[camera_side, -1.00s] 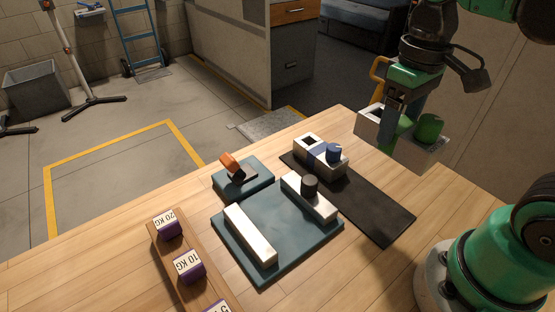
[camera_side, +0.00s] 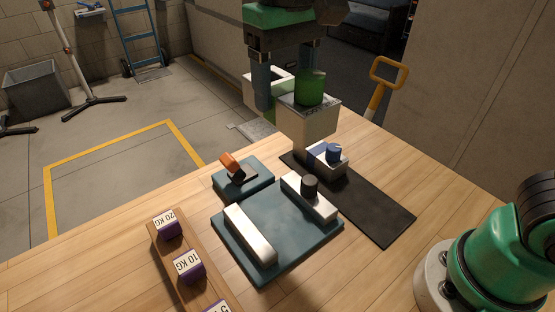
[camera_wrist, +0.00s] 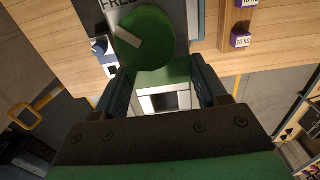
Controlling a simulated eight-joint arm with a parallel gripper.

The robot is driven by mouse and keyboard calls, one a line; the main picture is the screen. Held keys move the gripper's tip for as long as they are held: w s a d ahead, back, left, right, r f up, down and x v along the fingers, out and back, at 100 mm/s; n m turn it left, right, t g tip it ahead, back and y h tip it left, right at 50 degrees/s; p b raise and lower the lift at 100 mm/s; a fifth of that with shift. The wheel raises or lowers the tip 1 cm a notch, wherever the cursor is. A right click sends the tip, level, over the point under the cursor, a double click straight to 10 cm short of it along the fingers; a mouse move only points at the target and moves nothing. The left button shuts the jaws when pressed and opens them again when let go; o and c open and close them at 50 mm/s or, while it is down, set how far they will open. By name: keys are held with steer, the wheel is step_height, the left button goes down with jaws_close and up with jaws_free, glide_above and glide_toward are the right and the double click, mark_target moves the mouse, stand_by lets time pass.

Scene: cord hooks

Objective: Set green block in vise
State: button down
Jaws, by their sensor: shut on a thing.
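My gripper (camera_side: 286,88) is shut on the green block (camera_side: 313,128), a pale block with a green band, a green knob on top and a square hole. In the side view it is held up in the air and overlaps the far end of the black mat. The wrist view shows the green knob (camera_wrist: 146,40) and the square hole between my fingers (camera_wrist: 163,84). The vise has a blue-grey base (camera_side: 281,222) and two pale jaws, a left one (camera_side: 250,235) and a right one (camera_side: 309,196) with a black knob. The gap between the jaws is empty.
A blue-banded block (camera_side: 333,164) stands on the black mat (camera_side: 372,208), partly hidden behind the held block. An orange lever (camera_side: 230,164) sits on a small base (camera_side: 243,184) beside the vise. A wooden rack (camera_side: 179,264) holds purple weights at the front left.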

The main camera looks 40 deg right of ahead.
steer(key=shift+w+a+f, duration=0.1)
steer(key=shift+a+f, duration=0.2)
steer(key=shift+a, duration=0.1)
step_height(320, 180, down, 20)
steer(key=shift+r, duration=0.25)
steer(key=shift+c, duration=1.6)
jaws_free()
steer(key=shift+f, duration=0.1)
step_height(320, 180, up, 12)
steer(key=s+d+f+t, duration=0.1)
steer(key=d+t, duration=0.6)
steer(key=d, duration=0.6)
steer(key=shift+s+f, duration=0.15)
steer(key=shift+s, duration=0.2)
